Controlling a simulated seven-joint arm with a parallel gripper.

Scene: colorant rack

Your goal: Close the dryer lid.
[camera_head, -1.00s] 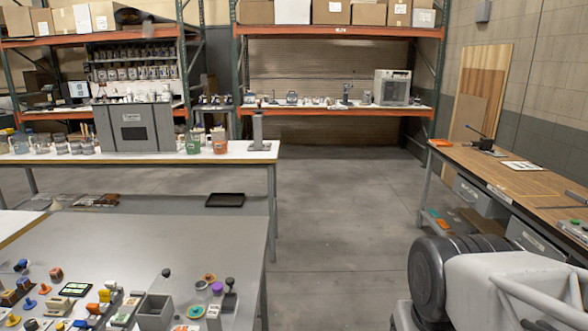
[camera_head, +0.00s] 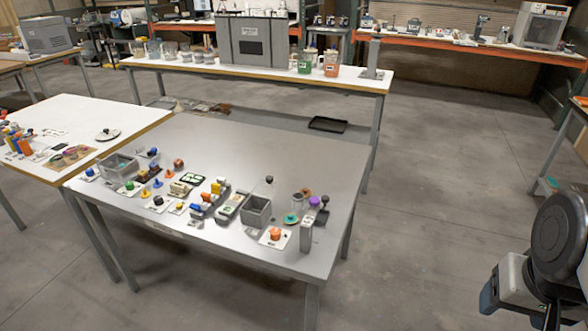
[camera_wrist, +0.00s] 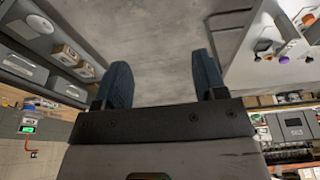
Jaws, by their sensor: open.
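My gripper (camera_wrist: 160,66) is open and empty in the wrist view, its two dark blue fingers spread over bare concrete floor. In the head view my gripper (camera_head: 520,308) hangs at the lower right, over the floor and apart from the tables. I cannot pick out a dryer or its lid for certain. A grey box (camera_head: 250,42) with a dark label stands on the white back table. Another grey box-shaped machine (camera_head: 47,35) sits at the far upper left. My gripper is far from both.
A grey metal table (camera_head: 300,155) holds stampers, small bins and coloured knobs along its front. A white table (camera_head: 90,115) adjoins it on the left. A black tray (camera_head: 328,124) lies beyond the grey table. Open floor lies to the right, with a bench at the right edge.

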